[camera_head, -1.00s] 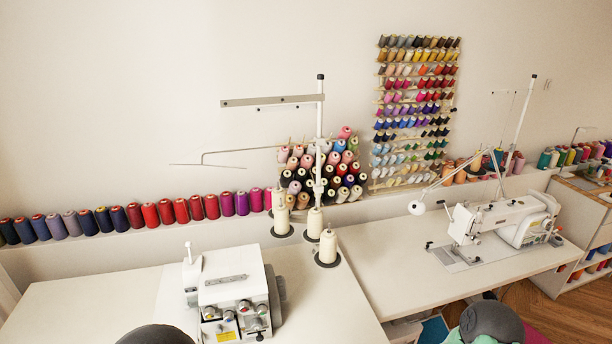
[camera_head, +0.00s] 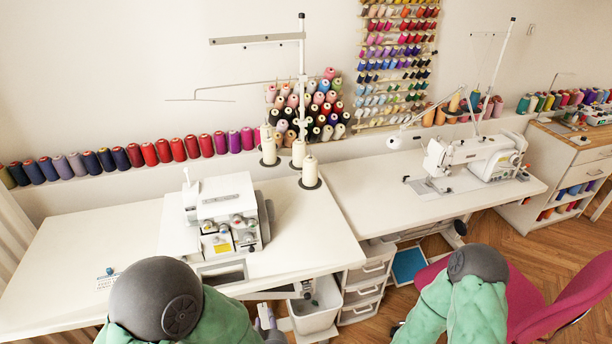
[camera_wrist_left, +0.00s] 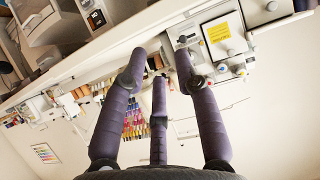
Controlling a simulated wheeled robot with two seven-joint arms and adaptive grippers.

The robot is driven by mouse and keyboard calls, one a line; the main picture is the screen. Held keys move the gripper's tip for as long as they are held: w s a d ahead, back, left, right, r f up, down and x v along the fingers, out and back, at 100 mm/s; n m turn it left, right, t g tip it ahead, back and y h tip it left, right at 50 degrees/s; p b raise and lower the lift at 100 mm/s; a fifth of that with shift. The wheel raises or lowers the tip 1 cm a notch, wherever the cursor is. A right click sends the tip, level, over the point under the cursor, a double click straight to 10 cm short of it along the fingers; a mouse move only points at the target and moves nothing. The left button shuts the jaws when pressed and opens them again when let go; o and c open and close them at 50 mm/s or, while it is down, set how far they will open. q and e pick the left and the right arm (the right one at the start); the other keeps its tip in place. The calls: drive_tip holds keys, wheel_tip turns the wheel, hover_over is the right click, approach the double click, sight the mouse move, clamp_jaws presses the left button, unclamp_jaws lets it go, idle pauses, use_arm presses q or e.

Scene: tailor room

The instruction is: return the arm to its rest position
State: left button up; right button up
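My left arm (camera_head: 215,320) comes in at the lower left of the head view, in front of the near table edge. My left gripper (camera_head: 266,326) shows only in part there, low by the table's front edge, with purple fingers. In the left wrist view the left gripper (camera_wrist_left: 160,66) has its purple fingers spread apart with nothing between them. My right arm (camera_head: 468,300) hangs at the lower right of the head view, and its gripper is out of view.
A white overlock machine (camera_head: 222,215) stands on the white table (camera_head: 70,270). A sewing machine (camera_head: 475,160) stands on the right table (camera_head: 365,190). A grey bin (camera_head: 318,305) and drawers (camera_head: 370,275) are below. A magenta chair (camera_head: 565,305) stands at right.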

use_arm(q)
drive_tip(key=s+f+g+h, duration=0.3)
drive_tip(key=s+f+g, duration=0.2)
drive_tip(key=f, duration=0.6)
drive_tip(key=s+f+g+h, duration=0.4)
drive_tip(key=s+f+g, duration=0.2)
drive_tip(key=f, duration=0.5)
drive_tip(key=shift+s+m+g, duration=0.3)
drive_tip(key=shift+s, duration=0.8)
drive_tip(key=shift+f, duration=0.1)
idle(1.2)
